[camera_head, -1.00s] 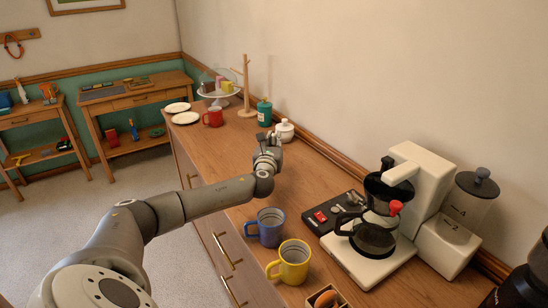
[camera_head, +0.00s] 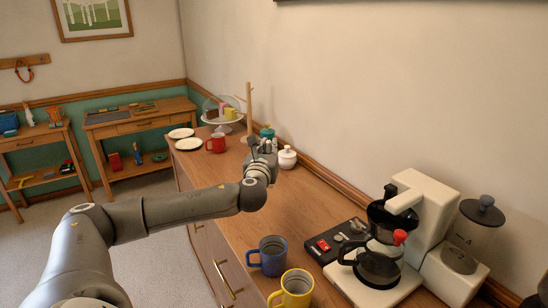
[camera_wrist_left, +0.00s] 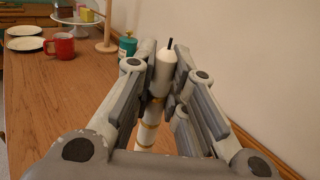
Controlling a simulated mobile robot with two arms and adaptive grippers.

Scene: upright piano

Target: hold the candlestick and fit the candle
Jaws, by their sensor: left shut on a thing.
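In the left wrist view the left gripper (camera_wrist_left: 162,95) is shut on a white candle (camera_wrist_left: 165,72). The candle has a black wick at its far end and gold bands lower down. The fingers hide part of it, and its lower end runs out of sight behind the gripper. I see no candlestick that I can identify. My right gripper is not in view.
Farther back are a red mug (camera_head: 216,143), white plates (camera_head: 188,143) and a cake stand (camera_head: 222,121). Blue (camera_head: 270,257) and yellow (camera_head: 294,288) mugs and a coffee maker (camera_head: 415,215) stand nearer.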

